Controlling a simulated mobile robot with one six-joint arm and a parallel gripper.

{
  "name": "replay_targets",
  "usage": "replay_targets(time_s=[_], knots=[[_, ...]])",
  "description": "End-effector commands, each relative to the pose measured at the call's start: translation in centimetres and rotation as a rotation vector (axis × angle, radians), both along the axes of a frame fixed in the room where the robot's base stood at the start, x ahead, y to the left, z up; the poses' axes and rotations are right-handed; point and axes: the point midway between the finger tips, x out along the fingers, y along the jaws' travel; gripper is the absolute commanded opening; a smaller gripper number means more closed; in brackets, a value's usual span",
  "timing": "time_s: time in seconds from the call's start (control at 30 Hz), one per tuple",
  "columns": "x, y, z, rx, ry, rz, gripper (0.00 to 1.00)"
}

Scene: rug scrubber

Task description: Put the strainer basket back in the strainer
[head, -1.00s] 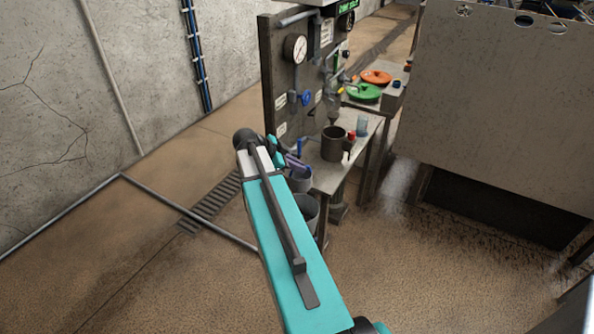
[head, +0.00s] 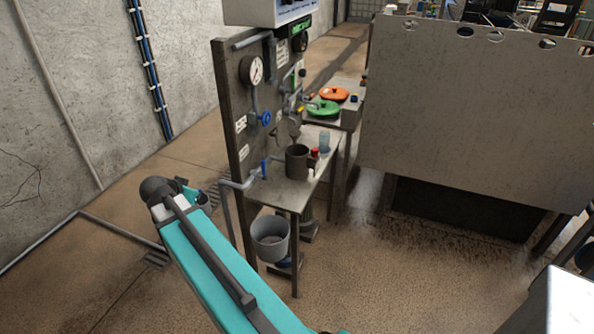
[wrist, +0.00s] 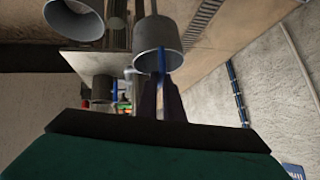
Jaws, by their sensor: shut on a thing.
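My gripper (wrist: 165,85) is shut on the blue handle of a grey, cup-shaped strainer basket (wrist: 158,36), held clear of the bench in the wrist view. In the head view my arm hides most of the gripper; a bit of the basket (head: 203,201) seems to show beside the arm's end, left of the bench. A dark open cylinder (head: 297,163), likely the strainer, stands on the metal bench (head: 290,192). It also shows in the wrist view (wrist: 103,88). Its inside cannot be made out.
A pipe with a blue lever (head: 264,168) stands left of the cylinder. A red-topped item (head: 314,156) and a bluish cup (head: 324,141) are close to it. A panel with a gauge (head: 251,70) rises behind.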

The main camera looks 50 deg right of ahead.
Motion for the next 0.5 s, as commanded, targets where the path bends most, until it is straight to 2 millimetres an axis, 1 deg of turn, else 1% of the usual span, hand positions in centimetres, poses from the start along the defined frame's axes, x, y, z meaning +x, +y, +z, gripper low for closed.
replay_targets(time_s=[0.03,0.1,0.3,0.47,0.5], knots=[[0.9,1.9,0.4,0.000,-0.004,0.073,0.00],[2.0,4.2,1.0,0.001,-0.003,0.166,0.00],[4.8,10.4,2.8,-0.001,-0.004,0.413,0.00],[6.4,15.3,4.3,-0.001,-0.005,0.594,0.00],[6.8,16.6,4.8,0.000,-0.005,0.638,0.00]])
